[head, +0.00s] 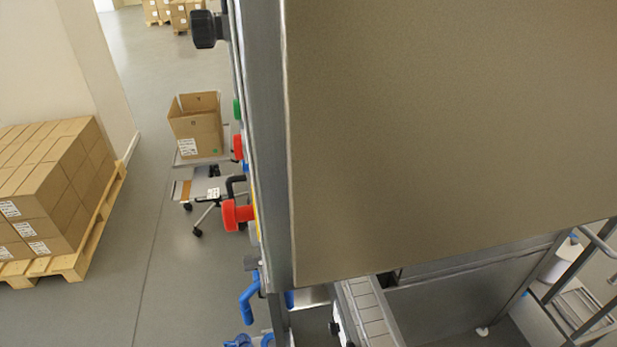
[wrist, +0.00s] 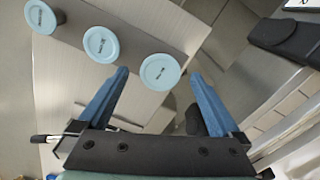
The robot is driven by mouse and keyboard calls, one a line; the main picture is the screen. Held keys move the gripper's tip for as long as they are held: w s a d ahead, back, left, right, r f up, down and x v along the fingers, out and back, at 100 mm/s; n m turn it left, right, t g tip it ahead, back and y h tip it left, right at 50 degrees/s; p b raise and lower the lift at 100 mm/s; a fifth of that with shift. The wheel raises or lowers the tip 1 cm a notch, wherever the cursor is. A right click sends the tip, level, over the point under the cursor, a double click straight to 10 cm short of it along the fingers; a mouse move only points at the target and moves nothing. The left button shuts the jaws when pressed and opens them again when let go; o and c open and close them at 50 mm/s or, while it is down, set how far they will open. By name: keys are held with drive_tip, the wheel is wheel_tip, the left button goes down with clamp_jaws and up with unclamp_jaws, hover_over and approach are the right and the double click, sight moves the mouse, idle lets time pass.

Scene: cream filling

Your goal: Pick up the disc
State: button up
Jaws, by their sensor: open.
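Three round pale-blue discs with small dark print show in the wrist view, in a slanting row along a grey-brown bar. The left disc (wrist: 41,17) is near the top left corner, the middle disc (wrist: 101,44) is right of it, and the right disc (wrist: 160,71) is nearest my gripper. My gripper (wrist: 158,77) has two blue fingers spread apart and empty. In the picture the right disc appears between the fingertips; I cannot tell the depth gap. The head view shows neither the discs nor my gripper clearly.
A large metal panel (head: 450,130) fills much of the head view. Red knobs (head: 237,214) and a blue handle (head: 250,297) stick out along its left edge. An open carton (head: 196,130) and a pallet of boxes (head: 50,200) stand left. Floor between them is clear.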

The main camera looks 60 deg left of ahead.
drive_tip(key=shift+f, duration=0.2)
idle(0.3)
drive_tip(key=shift+c, duration=0.2)
drive_tip(key=c, duration=1.4)
